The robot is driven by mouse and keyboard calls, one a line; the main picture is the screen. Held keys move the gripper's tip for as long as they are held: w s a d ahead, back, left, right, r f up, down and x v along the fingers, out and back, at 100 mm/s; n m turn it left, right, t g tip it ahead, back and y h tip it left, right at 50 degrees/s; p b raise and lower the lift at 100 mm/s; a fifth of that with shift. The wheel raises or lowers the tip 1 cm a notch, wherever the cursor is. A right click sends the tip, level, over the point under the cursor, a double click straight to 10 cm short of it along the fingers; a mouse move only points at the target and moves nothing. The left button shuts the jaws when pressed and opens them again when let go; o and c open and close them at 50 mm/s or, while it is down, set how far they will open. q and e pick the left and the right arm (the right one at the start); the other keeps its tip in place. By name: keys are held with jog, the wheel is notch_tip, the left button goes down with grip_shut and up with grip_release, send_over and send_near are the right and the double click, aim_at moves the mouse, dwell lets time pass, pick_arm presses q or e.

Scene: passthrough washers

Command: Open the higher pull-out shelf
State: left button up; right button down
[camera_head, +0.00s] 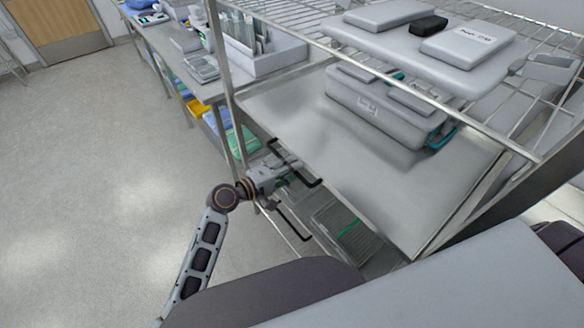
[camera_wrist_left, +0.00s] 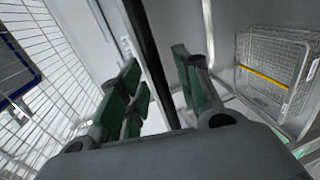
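The higher pull-out shelf (camera_head: 360,150) is a flat steel shelf in the rack, with a black bar handle (camera_head: 312,184) on its front edge. The handle also shows in the left wrist view (camera_wrist_left: 150,60) as a dark bar running between the fingers. My left gripper (camera_head: 290,167) is at this handle; its green-padded fingers (camera_wrist_left: 165,95) stand apart on either side of the bar, with a gap visible at least on the right side. A second black handle (camera_head: 291,226) is lower down. My right gripper is not in view.
A grey case (camera_head: 385,112) sits on the higher shelf. A wire shelf above bears a grey tray (camera_head: 425,50) with boxes. A wire basket (camera_head: 345,235) shows below. A rack post (camera_head: 226,85) stands close to the left gripper. The floor (camera_head: 95,170) at left is clear.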

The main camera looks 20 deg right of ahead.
pick_arm(q)
jog(key=shift+w+d, duration=0.1)
jog(key=shift+d, duration=0.15)
grip_shut()
jog(key=shift+f, duration=0.1)
